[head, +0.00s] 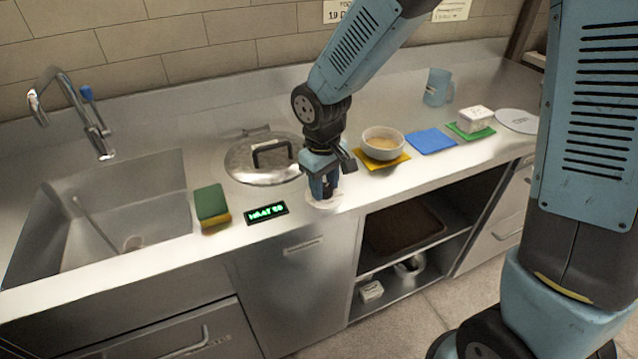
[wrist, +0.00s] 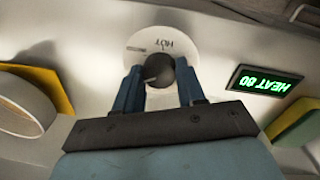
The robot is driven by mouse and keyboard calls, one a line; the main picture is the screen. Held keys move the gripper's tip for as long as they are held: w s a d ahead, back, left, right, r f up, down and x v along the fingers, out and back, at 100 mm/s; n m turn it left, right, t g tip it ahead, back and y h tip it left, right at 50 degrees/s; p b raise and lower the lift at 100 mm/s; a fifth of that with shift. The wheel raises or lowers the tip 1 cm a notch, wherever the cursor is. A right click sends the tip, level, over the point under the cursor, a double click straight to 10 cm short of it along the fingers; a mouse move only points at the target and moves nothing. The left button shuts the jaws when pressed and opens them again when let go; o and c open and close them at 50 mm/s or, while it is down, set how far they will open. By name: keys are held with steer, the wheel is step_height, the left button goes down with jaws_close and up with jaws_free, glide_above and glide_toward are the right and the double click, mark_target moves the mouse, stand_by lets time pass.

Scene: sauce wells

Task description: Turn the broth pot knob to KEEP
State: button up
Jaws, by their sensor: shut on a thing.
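The broth pot knob (wrist: 160,70) is a dark round knob on a white dial plate (wrist: 170,42) that reads HOT in the wrist view. My gripper (wrist: 160,88) is shut on the knob, with one blue finger on each side. In the head view my gripper (head: 323,188) points down at the counter's front, and the knob is hidden behind its fingers. A small display (head: 266,213) left of the gripper shows green text; it reads HEAT 80 in the wrist view (wrist: 264,81). The broth pot lid (head: 245,172) is set in the counter behind.
A green and yellow sponge (head: 211,206) lies left of the display, beside the sink (head: 150,180). A bowl (head: 383,143) stands on a yellow mat (head: 402,158) to the right. Farther right are a blue mat (head: 431,141), a white box (head: 475,119) and a blue mug (head: 437,87).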

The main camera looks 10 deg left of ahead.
steer(key=shift+s+f, duration=0.1)
steer(key=shift+s, duration=0.05)
steer(key=o, duration=1.1)
steer(key=shift+a, duration=0.1)
steer(key=shift+c, duration=0.2)
step_height(320, 180, up, 14)
steer(key=shift+s+a, duration=0.15)
steer(key=shift+a, duration=0.1)
steer(key=shift+f, duration=0.1)
steer(key=s+d+r+m+t, duration=0.1)
steer(key=s+d+r+m, duration=0.2)
steer(key=d, duration=0.7)
steer(key=s+d+r+m+t, duration=0.2)
steer(key=s+d+r+m, duration=0.1)
steer(key=d, duration=0.7)
steer(key=s+d+r+m+t, duration=0.2)
steer(key=s+d+r+m, duration=0.2)
steer(key=d, duration=0.6)
steer(key=shift+d, duration=0.15)
